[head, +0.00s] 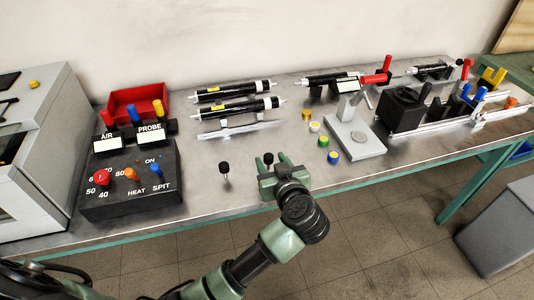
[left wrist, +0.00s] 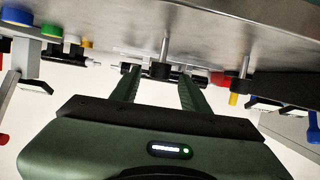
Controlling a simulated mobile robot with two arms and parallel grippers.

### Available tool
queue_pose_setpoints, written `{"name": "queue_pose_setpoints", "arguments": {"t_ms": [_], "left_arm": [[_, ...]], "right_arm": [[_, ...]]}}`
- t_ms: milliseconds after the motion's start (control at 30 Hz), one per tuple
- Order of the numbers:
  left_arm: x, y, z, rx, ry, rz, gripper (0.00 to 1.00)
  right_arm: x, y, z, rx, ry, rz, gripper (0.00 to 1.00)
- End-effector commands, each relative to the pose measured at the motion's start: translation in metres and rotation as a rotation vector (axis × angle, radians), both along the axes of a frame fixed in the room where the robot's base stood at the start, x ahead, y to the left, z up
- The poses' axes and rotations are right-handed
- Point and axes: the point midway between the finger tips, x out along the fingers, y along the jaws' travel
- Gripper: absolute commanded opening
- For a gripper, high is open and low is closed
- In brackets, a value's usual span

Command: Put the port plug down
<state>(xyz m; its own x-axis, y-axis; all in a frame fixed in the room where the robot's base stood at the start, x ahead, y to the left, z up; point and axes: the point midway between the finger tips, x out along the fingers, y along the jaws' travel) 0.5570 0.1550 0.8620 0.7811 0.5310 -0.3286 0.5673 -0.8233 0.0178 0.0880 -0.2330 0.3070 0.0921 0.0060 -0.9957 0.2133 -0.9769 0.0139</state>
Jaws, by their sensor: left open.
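Two small black-knobbed plugs on thin metal stems stand upright on the bench. One plug (head: 224,168) stands clear, left of my left gripper (head: 273,166). The other plug (head: 268,158) shows just beyond that gripper, its lower part hidden in the head view. In the left wrist view, which is upside down, this plug (left wrist: 160,70) appears between the spread fingertips of my left gripper (left wrist: 159,76), with no clear contact. The first plug (left wrist: 240,86) is outside the fingers there. My left gripper is open. My right gripper is not in view.
A black control box (head: 130,190) and red bin (head: 137,105) stand left. Black cylinders (head: 238,110) lie on supports behind the plugs. A grey stand (head: 356,138) and several coloured caps (head: 323,141) are right. The bench between box and plugs is clear.

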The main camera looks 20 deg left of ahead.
Motion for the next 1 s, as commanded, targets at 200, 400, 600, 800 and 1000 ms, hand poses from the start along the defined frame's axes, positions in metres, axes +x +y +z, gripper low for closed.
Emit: {"name": "queue_pose_setpoints", "arguments": {"t_ms": [200,400,600,800,1000], "left_arm": [[-0.033,-0.023,0.014,-0.002,0.001,-0.001,0.46],[-0.047,-0.032,0.02,0.001,0.001,0.001,0.46],[-0.049,-0.033,0.021,0.001,0.001,0.001,0.46],[-0.047,-0.031,0.023,0.002,-0.021,0.001,0.46],[-0.029,-0.02,0.057,0.02,-0.318,-0.049,0.46]], "right_arm": [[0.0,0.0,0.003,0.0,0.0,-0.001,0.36],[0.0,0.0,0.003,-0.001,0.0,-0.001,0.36],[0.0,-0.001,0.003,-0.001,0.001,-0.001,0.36],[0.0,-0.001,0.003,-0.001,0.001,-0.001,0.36],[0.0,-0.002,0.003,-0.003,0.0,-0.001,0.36]]}}
